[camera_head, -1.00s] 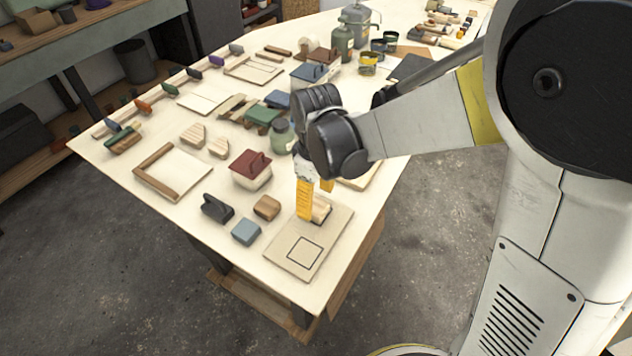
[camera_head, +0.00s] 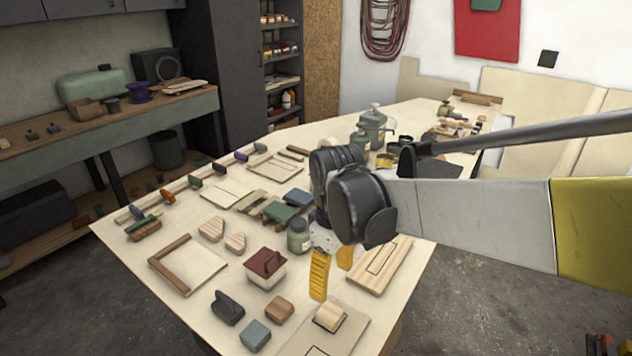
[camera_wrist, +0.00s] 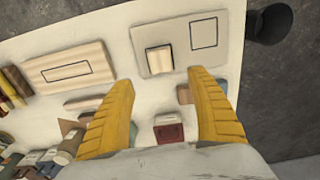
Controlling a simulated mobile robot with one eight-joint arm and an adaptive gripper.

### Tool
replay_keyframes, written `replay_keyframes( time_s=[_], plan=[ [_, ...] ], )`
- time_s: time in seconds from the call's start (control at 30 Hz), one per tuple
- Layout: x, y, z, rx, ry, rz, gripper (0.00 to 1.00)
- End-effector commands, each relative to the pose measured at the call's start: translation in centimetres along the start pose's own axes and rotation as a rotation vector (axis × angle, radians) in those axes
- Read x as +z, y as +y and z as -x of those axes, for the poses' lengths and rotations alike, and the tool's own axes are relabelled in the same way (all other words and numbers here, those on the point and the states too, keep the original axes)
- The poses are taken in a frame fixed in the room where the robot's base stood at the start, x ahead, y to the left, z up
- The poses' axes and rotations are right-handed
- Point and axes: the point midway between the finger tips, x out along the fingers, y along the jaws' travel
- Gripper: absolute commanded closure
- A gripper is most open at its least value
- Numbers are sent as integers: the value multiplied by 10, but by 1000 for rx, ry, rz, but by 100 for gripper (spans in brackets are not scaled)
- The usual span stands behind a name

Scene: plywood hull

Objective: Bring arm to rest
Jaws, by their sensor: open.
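My gripper (camera_head: 333,272) has yellow fingers and hangs over the near part of the table, above and just behind a beige board. In the wrist view my gripper (camera_wrist: 163,108) has its two fingers wide apart with nothing between them. A light wooden block (camera_head: 330,316) sits on the beige board (camera_head: 352,337), apart from the fingers. The wrist view also shows the block (camera_wrist: 159,60) on the board, inside one outlined square, with an empty square beside it.
The table (camera_head: 180,300) is crowded: a red-lidded box (camera_head: 266,270), a green jar (camera_head: 299,237), a grooved wooden board (camera_head: 380,266), a dark-handled tool (camera_head: 228,308), a blue block (camera_head: 255,334) and a brown block (camera_head: 279,309) stand near my gripper.

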Motion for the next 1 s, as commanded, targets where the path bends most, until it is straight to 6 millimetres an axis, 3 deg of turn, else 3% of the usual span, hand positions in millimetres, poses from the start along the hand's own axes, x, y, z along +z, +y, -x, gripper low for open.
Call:
replay_keyframes(
  time_s=[0.17, 0.4, 0.6, 0.8, 1.0],
  plan=[
    [22, 3, 13, 35, 52, -97, 33],
    [95, 5, 41, 155, 260, -440, 33],
    [145, 1, 45, 235, 444, -709, 33],
    [169, -2, 42, 273, 555, -853, 33],
    [173, -2, 41, 280, 577, -881, 33]
  ],
)
